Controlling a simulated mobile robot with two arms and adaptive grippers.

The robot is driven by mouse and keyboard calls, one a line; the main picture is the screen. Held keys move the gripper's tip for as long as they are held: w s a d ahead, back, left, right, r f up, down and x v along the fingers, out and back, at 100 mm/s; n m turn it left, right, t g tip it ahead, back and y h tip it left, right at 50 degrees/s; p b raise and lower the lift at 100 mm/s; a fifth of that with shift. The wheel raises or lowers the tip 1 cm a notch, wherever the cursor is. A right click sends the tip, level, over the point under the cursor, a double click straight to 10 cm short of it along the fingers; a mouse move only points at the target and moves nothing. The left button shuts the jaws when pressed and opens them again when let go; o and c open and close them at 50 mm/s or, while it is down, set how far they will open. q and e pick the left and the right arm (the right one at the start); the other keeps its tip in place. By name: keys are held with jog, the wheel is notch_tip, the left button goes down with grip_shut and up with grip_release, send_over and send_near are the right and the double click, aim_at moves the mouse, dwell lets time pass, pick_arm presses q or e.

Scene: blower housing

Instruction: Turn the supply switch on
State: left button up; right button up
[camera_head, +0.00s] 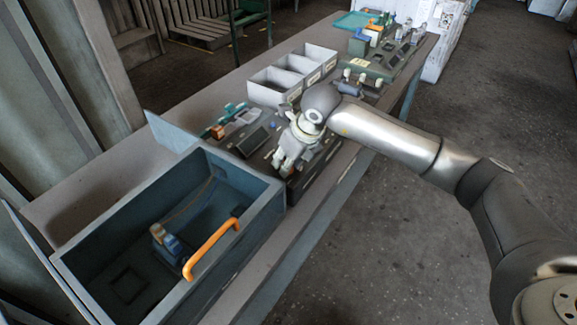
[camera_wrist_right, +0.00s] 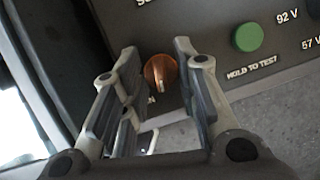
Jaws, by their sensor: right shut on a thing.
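The switch is an orange-brown round knob (camera_wrist_right: 161,73) with a pale pointer line, on a dark panel (camera_wrist_right: 205,20) in the right wrist view. Its line points down in the picture, towards a partly hidden label ending in "N". My right gripper (camera_wrist_right: 158,52) has one finger on each side of the knob and is shut on it. In the head view, my right gripper (camera_head: 284,163) is down at the near end of the dark control box (camera_head: 316,168), and it hides the knob there. My left gripper is not in view.
A green button (camera_wrist_right: 247,37) marked "HOLD TO TEST" sits right of the knob. A blue-grey open housing (camera_head: 262,205) with an orange handle (camera_head: 212,247) stands close by on the bench. Pale bins (camera_head: 270,94) stand behind the box. More equipment (camera_head: 375,66) stands at the far end.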

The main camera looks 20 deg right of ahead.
jog(key=m+b, duration=0.1)
jog(key=m, duration=0.1)
jog(key=m+h+b, duration=0.1)
jog(key=m+b, duration=0.1)
jog(key=shift+a+f+h+b, duration=0.15)
jog(key=shift+h+b, duration=0.15)
jog(key=shift+m+h+b, duration=0.5)
jog(key=shift+m+b, duration=0.4)
jog(key=shift+m, duration=0.5)
jog(key=o, duration=1)
jog(key=shift+r, duration=0.25)
jog(key=v, duration=1.1)
jog(key=shift+s+r, duration=0.3)
jog(key=shift+s, duration=0.05)
